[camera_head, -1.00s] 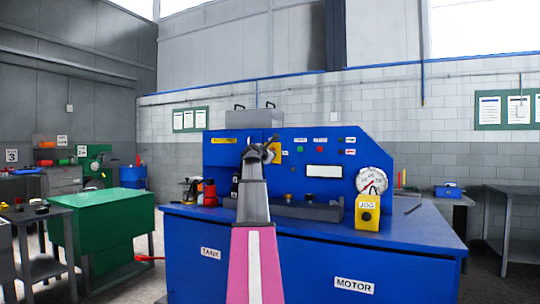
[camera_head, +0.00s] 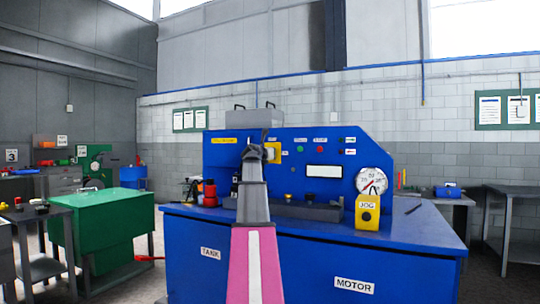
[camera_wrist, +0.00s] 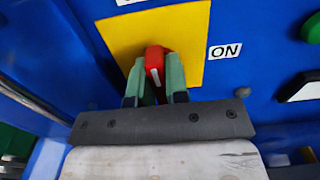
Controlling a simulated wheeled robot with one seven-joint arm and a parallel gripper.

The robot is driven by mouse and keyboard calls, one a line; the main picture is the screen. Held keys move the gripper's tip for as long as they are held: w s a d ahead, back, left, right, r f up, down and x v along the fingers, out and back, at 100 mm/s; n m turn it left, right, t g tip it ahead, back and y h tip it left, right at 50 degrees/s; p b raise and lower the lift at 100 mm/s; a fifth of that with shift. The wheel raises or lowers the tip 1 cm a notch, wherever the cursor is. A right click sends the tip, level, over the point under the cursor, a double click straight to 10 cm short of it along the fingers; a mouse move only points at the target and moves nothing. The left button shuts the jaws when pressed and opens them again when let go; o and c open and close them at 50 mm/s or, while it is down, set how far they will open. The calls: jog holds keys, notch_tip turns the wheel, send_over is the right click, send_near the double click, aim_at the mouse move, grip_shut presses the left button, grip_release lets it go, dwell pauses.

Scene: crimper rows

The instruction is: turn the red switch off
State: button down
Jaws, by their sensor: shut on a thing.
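The red switch (camera_wrist: 154,60) is a small red handle with a white line on a yellow plate (camera_wrist: 190,32), on a blue panel. An ON label (camera_wrist: 225,51) sits to the right of the plate. My gripper (camera_wrist: 154,75) has its green fingertips on either side of the handle and is shut on it. The white line runs nearly upright in the wrist view. In the head view, my gripper (camera_head: 262,150) is against the blue panel (camera_head: 225,165), and hides the switch; only part of the yellow plate shows to its right.
A yellow JOG box (camera_head: 367,211) and a round gauge (camera_head: 371,183) stand at the right of the blue bench. A red and black object (camera_head: 209,193) stands left of my arm. A green knob (camera_wrist: 313,27) is at the wrist view's right edge.

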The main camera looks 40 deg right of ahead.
dwell(0.3)
jog(key=c, duration=1.1)
grip_release()
jog(key=shift+a, duration=0.1)
jog(key=v, duration=1)
jog(key=shift+s+a, duration=0.25)
jog(key=shift+a, duration=0.05)
